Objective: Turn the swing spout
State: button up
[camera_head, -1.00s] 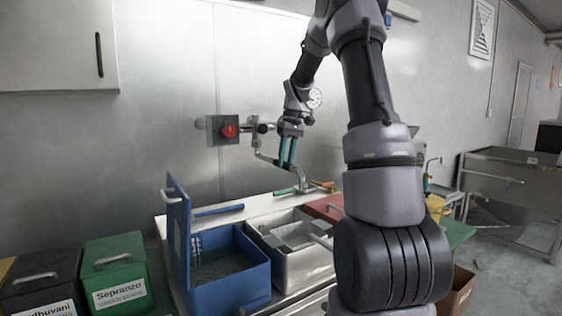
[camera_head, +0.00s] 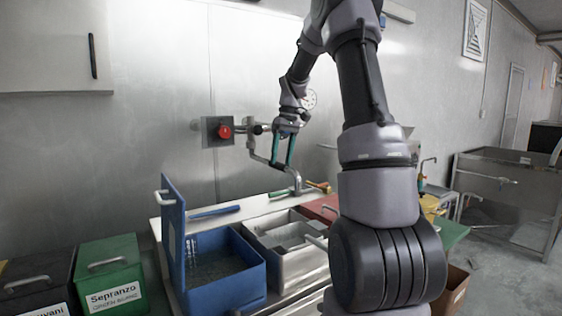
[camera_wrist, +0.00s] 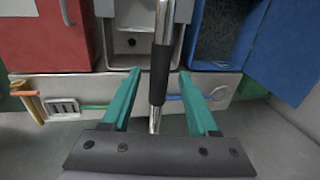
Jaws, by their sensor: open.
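The swing spout (camera_head: 252,150) is a bent metal pipe at the back wall, reaching down and right over the counter. In the wrist view a chrome bar with a black sleeve (camera_wrist: 160,75), which looks like part of the spout, runs between the two teal fingers. My gripper (camera_head: 281,164) is open and points down at the spout. Its fingers also show in the wrist view (camera_wrist: 160,72), one on each side of the bar with a gap on both sides. In the head view the fingers overlap part of the pipe.
A red knob on a grey wall box (camera_head: 225,132) sits left of the spout. Below are an open blue bin (camera_head: 225,285), a metal sink (camera_head: 305,265) and a red container (camera_head: 318,208). Green and orange-handled tools lie on the counter (camera_head: 262,207). A green box (camera_head: 108,272) stands left.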

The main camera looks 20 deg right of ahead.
notch_tip(320, 180, up, 9)
jog(key=d, duration=0.1)
jog(key=shift+w+d, duration=0.15)
jog(key=shift+d, duration=0.25)
jog(key=s+a+r+m+t, duration=0.1)
jog(key=s+a+r+t, duration=0.2)
jog(key=s, duration=0.4)
jog(key=s+a+r+m, duration=0.1)
jog(key=s+a+r, duration=0.1)
jog(key=s+a, duration=0.35)
jog(key=s+a+f+m+t, duration=0.2)
jog(key=s, duration=0.6)
jog(key=s+a+f+m+t, duration=0.2)
jog(key=s, duration=0.6)
jog(key=shift+f+t, duration=0.15)
jog(key=shift+t, duration=0.15)
